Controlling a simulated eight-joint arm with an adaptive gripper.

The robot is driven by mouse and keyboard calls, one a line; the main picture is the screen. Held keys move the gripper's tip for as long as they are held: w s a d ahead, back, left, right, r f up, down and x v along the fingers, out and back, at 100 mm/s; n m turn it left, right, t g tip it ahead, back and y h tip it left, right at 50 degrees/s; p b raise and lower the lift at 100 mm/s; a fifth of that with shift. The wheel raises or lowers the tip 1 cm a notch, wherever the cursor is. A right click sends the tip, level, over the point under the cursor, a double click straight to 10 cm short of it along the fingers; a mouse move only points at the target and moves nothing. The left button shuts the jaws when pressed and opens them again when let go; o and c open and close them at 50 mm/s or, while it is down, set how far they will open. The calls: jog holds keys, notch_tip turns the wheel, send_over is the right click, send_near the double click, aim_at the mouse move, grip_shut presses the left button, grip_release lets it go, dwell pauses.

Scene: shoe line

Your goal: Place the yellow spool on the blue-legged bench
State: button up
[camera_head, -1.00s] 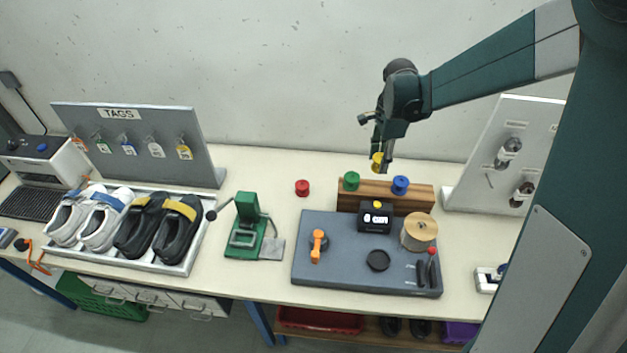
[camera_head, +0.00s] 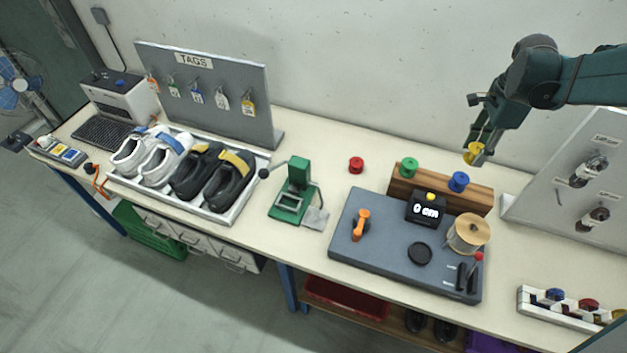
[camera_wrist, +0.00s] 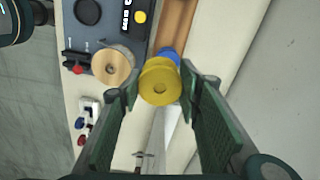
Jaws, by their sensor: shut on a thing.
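The yellow spool (camera_head: 474,153) is held by my gripper (camera_head: 478,150), raised above the wooden rack near the blue spool. In the wrist view, the yellow spool (camera_wrist: 160,82) sits between the two fingers of my gripper (camera_wrist: 162,92), with the blue spool (camera_wrist: 168,54) partly hidden behind it.
The wooden rack (camera_head: 440,190) holds a green spool (camera_head: 409,167) and the blue spool. A grey board (camera_head: 375,250) with a display and a large wooden spool (camera_head: 468,234) lies in front. A green press (camera_head: 292,195) and shoe tray (camera_head: 222,213) are left. Bench top around the red spool is clear.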

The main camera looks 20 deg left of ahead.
jog(key=s+d+b, duration=0.3)
jog(key=s+d, duration=0.3)
jog(key=d, duration=0.6)
jog(key=b, duration=0.3)
send_over(503, 266)
notch_tip(503, 266, down, 18)
jog(key=shift+f, duration=0.15)
dwell(0.3)
jog(key=shift+f+b, duration=0.45)
jog(key=shift+f, duration=2.35)
jog(key=shift+f, duration=0.1)
jog(key=shift+f, duration=1.95)
jog(key=shift+f+b, duration=0.2)
jog(key=shift+b, duration=0.2)
